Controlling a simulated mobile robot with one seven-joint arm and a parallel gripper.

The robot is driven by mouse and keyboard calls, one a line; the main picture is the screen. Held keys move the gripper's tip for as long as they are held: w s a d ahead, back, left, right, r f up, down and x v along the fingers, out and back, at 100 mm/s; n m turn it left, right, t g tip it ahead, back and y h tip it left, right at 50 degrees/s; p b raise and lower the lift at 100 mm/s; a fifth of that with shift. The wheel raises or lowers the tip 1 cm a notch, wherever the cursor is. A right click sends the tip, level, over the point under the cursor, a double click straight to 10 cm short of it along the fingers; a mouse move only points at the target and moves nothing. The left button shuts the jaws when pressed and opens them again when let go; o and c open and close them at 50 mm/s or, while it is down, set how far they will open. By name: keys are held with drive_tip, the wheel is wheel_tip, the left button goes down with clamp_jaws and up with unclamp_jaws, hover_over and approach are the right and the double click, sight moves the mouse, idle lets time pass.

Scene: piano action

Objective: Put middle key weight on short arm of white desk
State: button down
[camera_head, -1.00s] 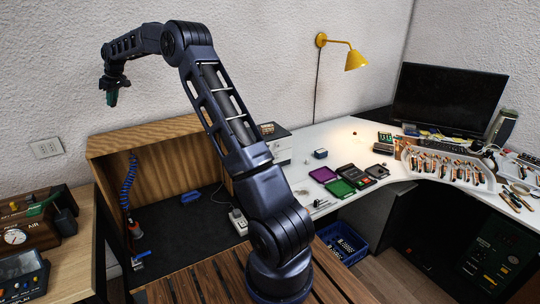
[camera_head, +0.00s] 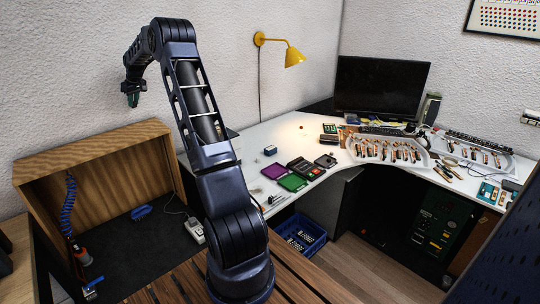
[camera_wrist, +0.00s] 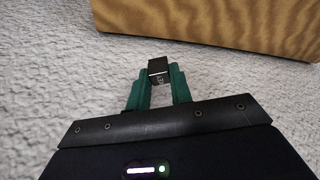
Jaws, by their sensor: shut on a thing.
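My gripper (camera_head: 132,98) is raised at the upper left of the head view, in front of the white wall and above the wooden booth. Its green fingers (camera_wrist: 158,88) are shut on a small dark block with pale lettering, the key weight (camera_wrist: 158,68), in the wrist view. In the head view the weight is too small to make out. The white desk (camera_head: 290,142) curves from behind my arm to the right and is apart from the gripper. My arm hides part of its left side.
The wooden booth (camera_head: 95,152) stands at left. On the desk are a purple tray (camera_head: 275,171), a green tray (camera_head: 293,182), a small dark box (camera_head: 270,150), a monitor (camera_head: 380,88) and a white parts tray (camera_head: 385,152). A yellow lamp (camera_head: 292,56) hangs above. A patch behind the coloured trays is bare.

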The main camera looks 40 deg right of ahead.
drive_tip(key=s+d+f+m+h, duration=0.1)
drive_tip(key=s+d+f+m, duration=0.2)
drive_tip(key=d, duration=1)
drive_tip(key=s+d+f, duration=0.2)
drive_tip(key=s+d, duration=0.4)
drive_tip(key=d, duration=0.6)
drive_tip(key=s+d+f+m+h, duration=0.1)
drive_tip(key=s+d+f+m, duration=0.2)
drive_tip(key=d, duration=1)
drive_tip(key=s+d+f+m, duration=0.1)
drive_tip(key=s+d+f, duration=0.2)
drive_tip(key=s+d, duration=0.7)
drive_tip(key=s+d+f+m+h, duration=0.1)
drive_tip(key=s+d+f, duration=0.2)
drive_tip(key=s+d, duration=0.7)
drive_tip(key=s+d+f+m, duration=0.1)
drive_tip(key=s+d+f, duration=0.2)
drive_tip(key=s+d, duration=0.7)
drive_tip(key=shift+h, duration=0.3)
drive_tip(key=f, duration=0.6)
drive_tip(key=s+a+f, duration=0.1)
drive_tip(key=f, duration=0.6)
drive_tip(key=s+a+f, duration=0.1)
drive_tip(key=f, duration=0.5)
drive_tip(key=shift+a+f, duration=0.1)
drive_tip(key=shift+f, duration=0.1)
drive_tip(key=shift+f, duration=0.15)
drive_tip(key=c, duration=1.3)
unclamp_jaws()
drive_tip(key=shift+o, duration=0.2)
